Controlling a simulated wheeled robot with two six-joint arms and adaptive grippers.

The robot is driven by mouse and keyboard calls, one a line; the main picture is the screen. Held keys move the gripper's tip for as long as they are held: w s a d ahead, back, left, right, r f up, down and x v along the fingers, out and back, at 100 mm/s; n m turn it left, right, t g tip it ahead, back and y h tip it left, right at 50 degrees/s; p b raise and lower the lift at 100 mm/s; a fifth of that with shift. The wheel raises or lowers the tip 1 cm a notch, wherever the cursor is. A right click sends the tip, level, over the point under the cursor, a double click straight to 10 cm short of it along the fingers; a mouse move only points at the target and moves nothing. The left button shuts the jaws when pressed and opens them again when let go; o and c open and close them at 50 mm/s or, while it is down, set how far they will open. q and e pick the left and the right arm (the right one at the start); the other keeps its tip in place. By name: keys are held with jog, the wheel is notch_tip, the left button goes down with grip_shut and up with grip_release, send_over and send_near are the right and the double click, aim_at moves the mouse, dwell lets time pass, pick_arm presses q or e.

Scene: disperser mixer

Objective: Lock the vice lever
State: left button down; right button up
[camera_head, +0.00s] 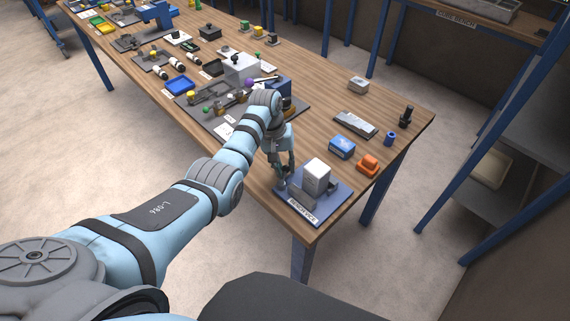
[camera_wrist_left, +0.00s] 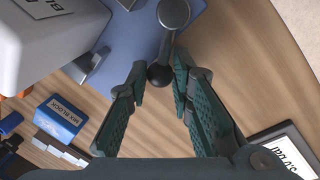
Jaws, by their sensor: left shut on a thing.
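The vice stands on a blue base plate (camera_head: 338,203) at the table's near right corner. A white block (camera_head: 317,176) sits upright in its grey jaws. In the left wrist view the vice lever (camera_wrist_left: 166,45) is a grey arm with a round pivot end at the top and a dark ball knob (camera_wrist_left: 159,76) at its lower end. My left gripper (camera_head: 282,177) points down at the left side of the vice. In the left wrist view its fingertips (camera_wrist_left: 160,82) are shut on the vice lever at the knob. The lever is hardly visible in the head view.
A blue box (camera_head: 342,148), an orange item (camera_head: 368,165) and a blue cylinder (camera_head: 390,138) stand behind the vice. A grey plate (camera_head: 356,124) lies farther back. The table edge is close to the vice.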

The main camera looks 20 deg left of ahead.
pick_arm(q)
jog(key=shift+s+a+r+n+p, duration=0.1)
jog(key=shift+a+r+n+p, duration=0.1)
jog(key=shift+n+p, duration=0.3)
jog(key=n+p, duration=0.1)
jog(key=p, duration=0.1)
jog(key=a+n+p, duration=0.1)
jog(key=n+p, duration=0.1)
jog(key=p, duration=0.1)
jog(key=shift+s+a+r+t, duration=0.1)
jog(key=shift+s+a+t, duration=0.1)
jog(key=shift+s+t, duration=0.15)
jog(key=shift+a+n+p, duration=0.15)
jog(key=shift+n+p, duration=0.4)
jog(key=shift+n, duration=0.05)
jog(key=shift+s+a+n+y, duration=0.2)
jog(key=shift+n+y, duration=0.1)
jog(key=shift+n, duration=0.2)
jog(key=shift+s+a+f+n+t, duration=0.25)
jog(key=shift+n, duration=0.55)
jog(key=shift+s+a+n+y, duration=0.25)
jog(key=shift+s+n, duration=0.15)
jog(key=shift+n, duration=0.6)
jog(key=shift+s+a+n+y, duration=0.15)
jog(key=shift+s+n+y, duration=0.2)
jog(key=shift+n, duration=0.65)
jog(key=shift+s, duration=0.1)
